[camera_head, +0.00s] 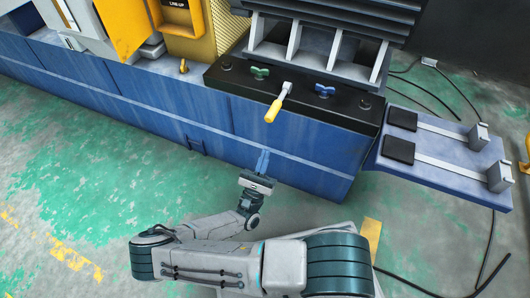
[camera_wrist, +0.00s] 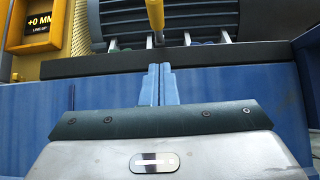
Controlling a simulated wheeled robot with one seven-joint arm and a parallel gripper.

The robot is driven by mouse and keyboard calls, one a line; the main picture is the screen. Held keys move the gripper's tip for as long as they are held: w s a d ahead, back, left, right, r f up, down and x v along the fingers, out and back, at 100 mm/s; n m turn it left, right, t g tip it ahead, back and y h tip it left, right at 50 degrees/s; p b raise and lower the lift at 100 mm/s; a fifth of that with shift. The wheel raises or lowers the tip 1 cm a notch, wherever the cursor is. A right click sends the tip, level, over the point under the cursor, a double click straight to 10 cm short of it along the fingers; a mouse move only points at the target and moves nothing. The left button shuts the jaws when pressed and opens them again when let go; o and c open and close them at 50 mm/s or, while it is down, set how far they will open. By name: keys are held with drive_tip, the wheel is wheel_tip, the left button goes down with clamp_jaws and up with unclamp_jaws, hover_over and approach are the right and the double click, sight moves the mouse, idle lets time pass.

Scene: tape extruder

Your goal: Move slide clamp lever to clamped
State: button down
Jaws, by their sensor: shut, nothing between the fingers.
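The slide clamp lever (camera_head: 279,101) has a yellow grip and a light metal shaft. It sits on the black top plate of the blue machine, and its grip hangs over the front edge. In the wrist view the yellow grip (camera_wrist: 155,14) shows at the top centre, beyond my fingers. My gripper (camera_head: 263,153) is in front of the machine's blue side, below the lever and apart from it. In the wrist view its blue fingers (camera_wrist: 158,68) are together with nothing between them.
A green wing knob (camera_head: 260,73) and a blue wing knob (camera_head: 324,90) flank the lever. A blue side shelf (camera_head: 440,165) with black pads juts out at right. Cables lie on the floor there. The green floor at left is clear.

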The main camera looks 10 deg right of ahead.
drive_tip(key=p, duration=0.2)
approach(279, 101)
wheel_tip(279, 101, down, 2)
drive_tip(key=w+d, duration=0.1)
drive_tip(key=shift+w+r+p, duration=0.2)
drive_tip(key=shift+r+p, duration=0.65)
drive_tip(key=shift+r, duration=0.9)
